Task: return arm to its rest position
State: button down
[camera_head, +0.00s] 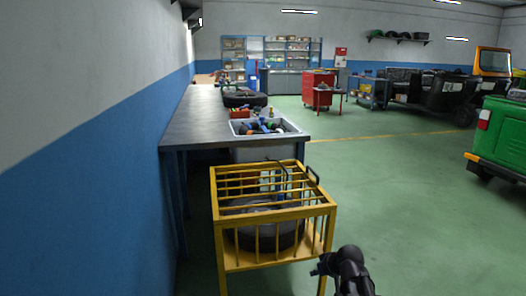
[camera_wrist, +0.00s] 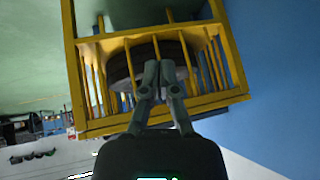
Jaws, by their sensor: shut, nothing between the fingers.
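My gripper (camera_wrist: 159,68) shows in the wrist view with its two fingers together and nothing between them. The wrist picture looks turned over, with the floor at the top left. Beyond the fingers is a yellow barred cage (camera_wrist: 108,122) with a dark tire (camera_wrist: 122,66) inside. In the head view my black arm shows at the bottom, just right of the cage's front corner; the gripper's fingertips are not clear there. The yellow cage (camera_head: 277,214) stands on the floor with the tire (camera_head: 262,233) in it.
A long grey workbench (camera_head: 190,125) runs along the left wall behind the cage. It carries a white bin (camera_head: 290,135) of tools and a tire (camera_head: 244,98). A red tool cabinet (camera_head: 318,86) and a green vehicle (camera_head: 500,135) stand farther off. Green floor is open at the right.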

jog(key=s+f+m+g+h, duration=0.2)
jog(key=s+g, duration=0.1)
jog(key=s, duration=0.4)
jog(key=s+f+m+g+h, duration=0.2)
jog(key=s+g+h, duration=0.1)
jog(key=s, duration=0.5)
notch_tip(320, 180, up, 30)
jog(key=p, duration=3)
jog(key=shift+w+a+y, duration=0.25)
jog(key=shift+y, duration=0.05)
